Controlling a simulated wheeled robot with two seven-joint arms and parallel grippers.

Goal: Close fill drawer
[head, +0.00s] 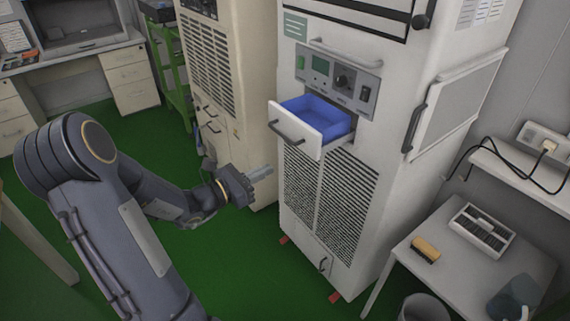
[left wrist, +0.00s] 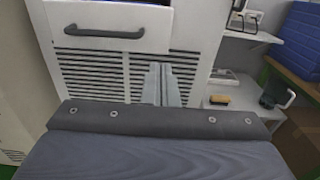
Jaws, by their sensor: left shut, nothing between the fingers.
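The fill drawer (head: 304,137) is pulled out of the front of a tall white cabinet (head: 390,143). It has a white front with a dark bar handle (head: 287,131) and a blue inside (head: 318,117). My left gripper (head: 268,172) is shut and empty, lower than the drawer and to its left, apart from it. In the left wrist view the drawer front (left wrist: 90,25) is at the upper left, above the shut fingers (left wrist: 162,68), with a vent grille behind them. My right gripper is in neither view.
A control panel (head: 338,80) sits above the drawer. A beige cabinet (head: 215,80) stands to the left. At the right a small table (head: 455,275) holds a yellow-brown block (head: 426,249) and a white tray (head: 479,230). Green floor (head: 225,275) is clear in front of the white cabinet.

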